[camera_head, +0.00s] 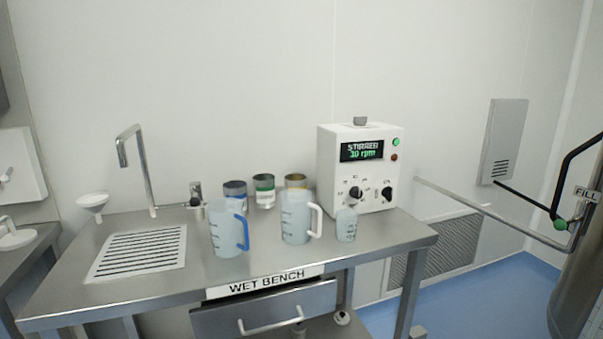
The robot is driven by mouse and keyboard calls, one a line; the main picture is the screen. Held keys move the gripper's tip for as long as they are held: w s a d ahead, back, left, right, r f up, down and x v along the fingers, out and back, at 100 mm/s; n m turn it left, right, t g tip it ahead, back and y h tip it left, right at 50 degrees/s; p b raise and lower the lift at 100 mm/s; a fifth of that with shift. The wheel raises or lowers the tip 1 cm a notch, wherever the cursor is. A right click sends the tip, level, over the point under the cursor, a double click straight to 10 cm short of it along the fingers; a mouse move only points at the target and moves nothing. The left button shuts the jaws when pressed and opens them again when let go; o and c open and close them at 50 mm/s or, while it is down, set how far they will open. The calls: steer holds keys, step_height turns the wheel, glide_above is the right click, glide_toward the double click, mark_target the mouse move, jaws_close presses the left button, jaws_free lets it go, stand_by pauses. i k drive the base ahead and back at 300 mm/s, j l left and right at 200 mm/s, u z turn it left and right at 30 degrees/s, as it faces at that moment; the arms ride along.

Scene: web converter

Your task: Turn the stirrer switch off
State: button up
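The stirrer (340,175) is a white box standing at the back right of the wet bench. Its dark display (361,151) reads "STIRRER" and "30 rpm" in lit letters. Two black knobs sit low on its front, a left knob (355,193) with markings around it and a right knob (388,194). I cannot read which of them is the switch. A green light (396,142) looks lit at the upper right, above a dark red one (394,157). My gripper is not in view.
On the wet bench (390,240), a blue-handled jug (228,232), a white-handled jug (295,218) and a small beaker (346,226) stand before or beside the stirrer. Several cans stand behind. A tap (137,165) and drain grate (138,252) are left. A rail (490,213) runs right.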

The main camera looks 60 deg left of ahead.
mark_target(387, 192)
steer(key=u, duration=1.65)
